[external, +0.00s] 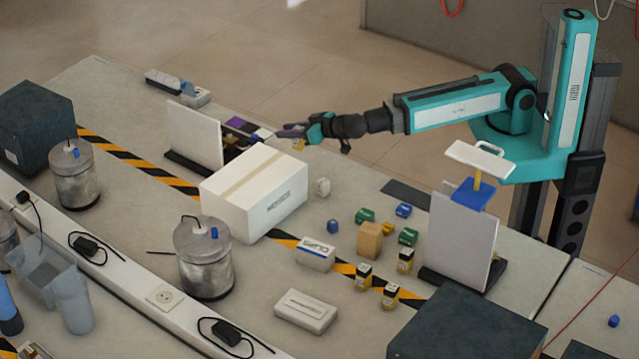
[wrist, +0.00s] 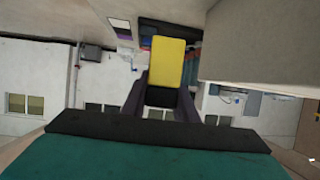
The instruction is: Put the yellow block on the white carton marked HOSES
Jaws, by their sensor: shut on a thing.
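The yellow block (wrist: 169,62) is between the two dark fingers of my gripper (wrist: 162,98) in the wrist view, and the gripper is shut on it. In the external view my gripper (external: 292,132) is stretched out to the left, above the table's far edge. A small yellowish part of the block (external: 298,145) shows just under the fingers; the rest is hidden. The white carton (external: 228,207) stands on the table left of and nearer the camera than my gripper. It is closed, with a tan tape strip along its flat, bare top and dark lettering on its side.
An upright white panel (external: 194,136) stands behind the carton. A metal canister (external: 204,265) stands in front of it. Small blocks, bottles and boxes, such as a tan block (external: 370,242), lie to its right. Another panel (external: 459,238) stands near my arm's base.

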